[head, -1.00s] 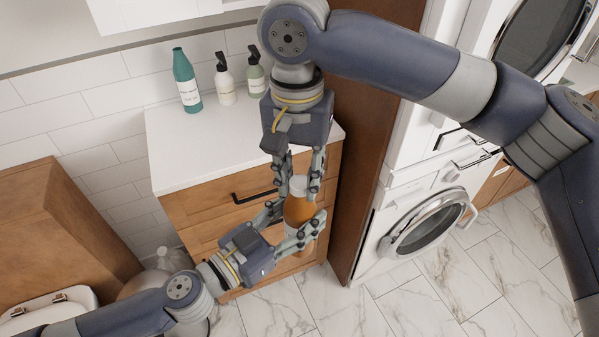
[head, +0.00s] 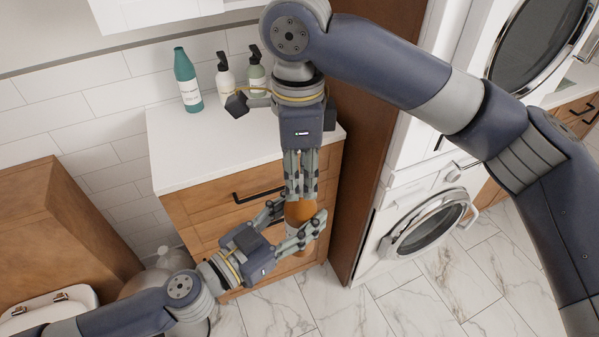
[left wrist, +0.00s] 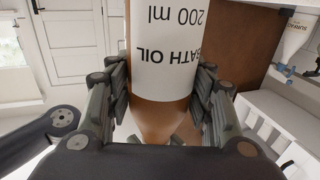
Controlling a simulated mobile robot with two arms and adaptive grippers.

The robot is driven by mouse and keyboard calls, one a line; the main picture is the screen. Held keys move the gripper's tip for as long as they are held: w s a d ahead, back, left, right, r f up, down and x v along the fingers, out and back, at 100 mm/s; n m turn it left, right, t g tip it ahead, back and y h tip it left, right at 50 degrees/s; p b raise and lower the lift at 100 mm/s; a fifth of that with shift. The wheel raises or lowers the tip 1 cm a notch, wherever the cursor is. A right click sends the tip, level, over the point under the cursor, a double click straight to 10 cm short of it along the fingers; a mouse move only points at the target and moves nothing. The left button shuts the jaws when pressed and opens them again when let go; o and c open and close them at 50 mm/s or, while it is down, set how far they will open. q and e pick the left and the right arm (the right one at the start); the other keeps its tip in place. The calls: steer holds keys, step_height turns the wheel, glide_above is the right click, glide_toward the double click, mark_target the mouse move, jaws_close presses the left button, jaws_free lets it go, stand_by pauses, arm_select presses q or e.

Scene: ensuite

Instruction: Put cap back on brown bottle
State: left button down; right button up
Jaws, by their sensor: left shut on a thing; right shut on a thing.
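The brown bottle (head: 300,212) is upright in front of the drawer cabinet. My left gripper (head: 296,226) is shut around its body from the left. In the left wrist view the bottle (left wrist: 160,118) fills the space between the fingers, with its white label reading BATH OIL 200 ml upside down. My right gripper (head: 301,190) points down directly over the bottle's top, its fingers close together. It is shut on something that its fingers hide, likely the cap. Whether the cap touches or sits on the bottle's neck cannot be seen.
A white counter (head: 200,150) tops the wooden drawers (head: 215,208) just behind the grippers. A teal bottle (head: 187,82) and two pump bottles stand at its back. A washing machine (head: 420,225) is to the right, a toilet (head: 50,305) at lower left. Marble floor in front is open.

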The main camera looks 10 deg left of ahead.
steer(key=shift+a, duration=0.1)
steer(key=o, duration=0.7)
steer(key=shift+c, duration=0.2)
steer(key=shift+r, duration=2.3)
steer(key=shift+c, duration=0.3)
